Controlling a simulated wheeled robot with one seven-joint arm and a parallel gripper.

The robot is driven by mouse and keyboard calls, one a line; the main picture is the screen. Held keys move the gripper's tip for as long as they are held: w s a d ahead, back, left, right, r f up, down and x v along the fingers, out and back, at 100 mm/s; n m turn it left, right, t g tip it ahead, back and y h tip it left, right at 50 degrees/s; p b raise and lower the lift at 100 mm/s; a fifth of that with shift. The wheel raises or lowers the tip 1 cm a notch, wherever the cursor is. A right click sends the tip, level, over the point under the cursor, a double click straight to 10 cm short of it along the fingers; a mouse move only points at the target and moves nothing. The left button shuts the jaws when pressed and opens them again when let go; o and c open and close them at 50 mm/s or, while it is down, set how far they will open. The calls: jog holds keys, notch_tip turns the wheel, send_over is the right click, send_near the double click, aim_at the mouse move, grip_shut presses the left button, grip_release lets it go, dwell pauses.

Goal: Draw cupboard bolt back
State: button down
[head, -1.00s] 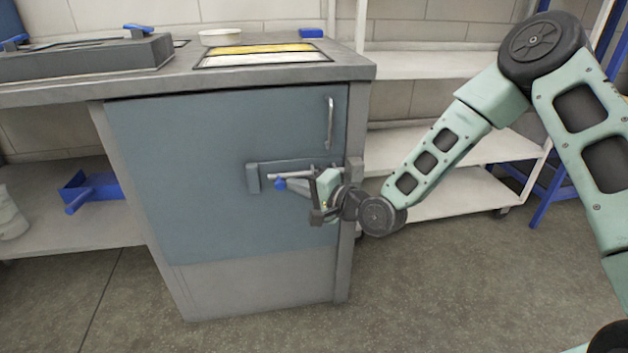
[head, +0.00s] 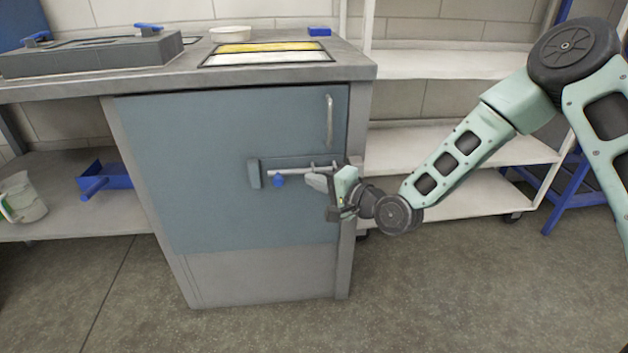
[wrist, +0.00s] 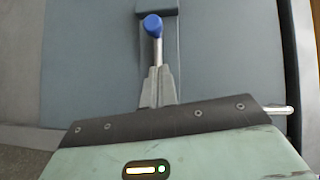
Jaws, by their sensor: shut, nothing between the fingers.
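The cupboard door (head: 225,140) is blue-grey and shut. A pale metal bolt rod (head: 297,172) lies level across its right half, on a grey mounting plate (head: 254,173). A blue knob (head: 278,181) hangs on a short stem from the rod; the knob also shows in the wrist view (wrist: 153,25), beyond my fingertips. My gripper (head: 308,181) is in front of the bolt, to the right of the knob. In the wrist view its fingers (wrist: 157,76) are together and empty, pointing at the knob's stem.
A vertical metal door handle (head: 329,122) is above the bolt. The worktop (head: 360,70) overhangs the door. White shelving (head: 440,65) stands behind on the right. The floor in front is clear.

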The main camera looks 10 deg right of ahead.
jog(key=p+v, duration=0.2)
jog(key=v, duration=0.7)
jog(key=s+a+f+n+g+h, duration=0.1)
jog(key=s+a+n+g+h, duration=0.3)
jog(key=s+n+g, duration=0.4)
jog(key=s+d+r+n+g+h, duration=0.25)
jog(key=s+r+n, duration=0.2)
jog(key=s, duration=0.65)
jog(key=s+d+r+n+g+h, duration=0.2)
jog(key=s+r+n+h, duration=0.3)
jog(key=s, duration=0.6)
notch_tip(320, 180, up, 30)
jog(key=m+y+p, duration=0.1)
jog(key=p, duration=2.9)
jog(key=shift+w+r, duration=0.15)
jog(key=shift+m, duration=0.25)
